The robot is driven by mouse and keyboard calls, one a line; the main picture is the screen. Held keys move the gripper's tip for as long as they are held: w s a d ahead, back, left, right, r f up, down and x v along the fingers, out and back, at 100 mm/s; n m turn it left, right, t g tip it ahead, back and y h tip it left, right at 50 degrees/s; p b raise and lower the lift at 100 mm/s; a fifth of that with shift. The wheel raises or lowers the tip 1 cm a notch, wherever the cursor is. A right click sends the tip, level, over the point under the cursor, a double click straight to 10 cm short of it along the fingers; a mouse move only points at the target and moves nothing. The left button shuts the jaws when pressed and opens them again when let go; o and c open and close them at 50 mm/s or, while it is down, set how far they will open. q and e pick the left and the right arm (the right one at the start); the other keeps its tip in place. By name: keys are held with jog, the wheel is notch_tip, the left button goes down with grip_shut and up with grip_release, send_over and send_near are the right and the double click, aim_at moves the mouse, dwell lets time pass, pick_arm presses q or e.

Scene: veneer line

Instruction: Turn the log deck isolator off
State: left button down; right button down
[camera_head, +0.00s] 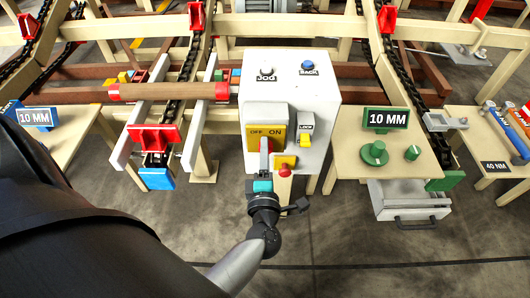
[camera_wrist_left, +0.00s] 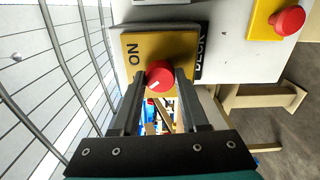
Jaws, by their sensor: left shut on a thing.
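The isolator is a yellow plate (camera_head: 277,132) marked OFF and ON on the front of a white control box (camera_head: 311,90). In the left wrist view the plate (camera_wrist_left: 133,48) shows ON, with part of a dark label reading DECK beside it. Its red knob (camera_wrist_left: 160,73) has a small white mark and sits between my left fingertips. My left gripper (camera_head: 265,158) is shut on this red knob, one finger on each side. The gripper hides part of the plate, and the knob's exact angle is hard to tell. My right gripper is not in view.
Close right of my left gripper is a red mushroom button (camera_head: 284,170) on a yellow base. Right stands a table with a 10 MM sign (camera_head: 388,118) and open drawer (camera_head: 408,203).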

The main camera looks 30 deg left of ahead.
pick_arm(q)
jog(key=shift+n, duration=0.7)
jog(key=shift+c, duration=2.1)
grip_release()
jog(key=shift+d, duration=0.1)
